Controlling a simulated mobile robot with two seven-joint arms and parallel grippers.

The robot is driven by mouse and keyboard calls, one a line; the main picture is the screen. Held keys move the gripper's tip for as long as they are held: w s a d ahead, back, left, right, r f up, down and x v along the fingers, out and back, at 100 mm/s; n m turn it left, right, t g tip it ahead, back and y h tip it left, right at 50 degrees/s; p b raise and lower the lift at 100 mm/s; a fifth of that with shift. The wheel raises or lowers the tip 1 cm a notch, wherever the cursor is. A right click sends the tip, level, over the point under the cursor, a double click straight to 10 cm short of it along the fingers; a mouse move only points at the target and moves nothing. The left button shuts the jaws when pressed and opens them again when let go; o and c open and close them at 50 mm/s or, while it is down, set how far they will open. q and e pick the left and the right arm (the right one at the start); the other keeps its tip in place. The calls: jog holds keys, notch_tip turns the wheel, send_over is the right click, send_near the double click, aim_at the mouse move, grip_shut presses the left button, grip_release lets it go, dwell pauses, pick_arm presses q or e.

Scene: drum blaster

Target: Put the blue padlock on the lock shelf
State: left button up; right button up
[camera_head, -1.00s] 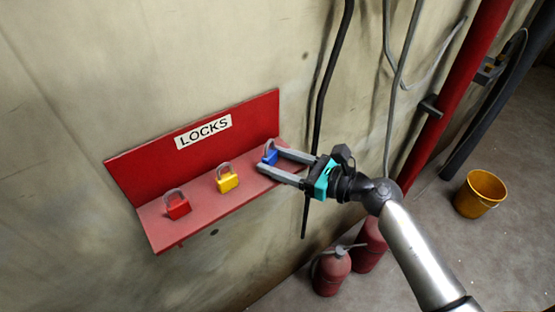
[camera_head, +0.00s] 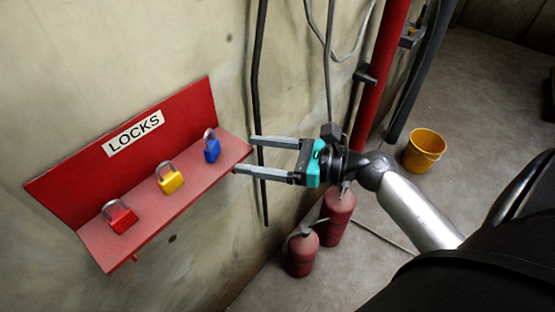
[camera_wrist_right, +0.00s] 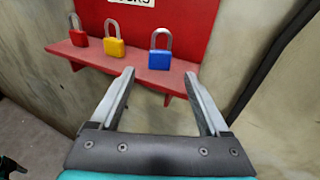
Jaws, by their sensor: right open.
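The blue padlock (camera_head: 211,149) stands upright on the red lock shelf (camera_head: 190,196), near its right end, under the LOCKS sign (camera_head: 133,133). It also shows in the right wrist view (camera_wrist_right: 159,59), beyond the fingertips and apart from them. My right gripper (camera_head: 243,154) is open and empty, its fingers pointing at the right end of the shelf. In the right wrist view the open fingers (camera_wrist_right: 160,80) have nothing between them close up. My left gripper is not in view.
A yellow padlock (camera_head: 170,179) and a red padlock (camera_head: 120,217) stand on the same shelf to the left. Dark cables (camera_head: 257,100) hang on the wall behind my gripper. Two fire extinguishers (camera_head: 338,212) stand on the floor below. A yellow bucket (camera_head: 424,151) is at right.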

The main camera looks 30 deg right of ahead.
jog(key=shift+b+v, duration=0.5)
jog(key=shift+v, duration=1.65)
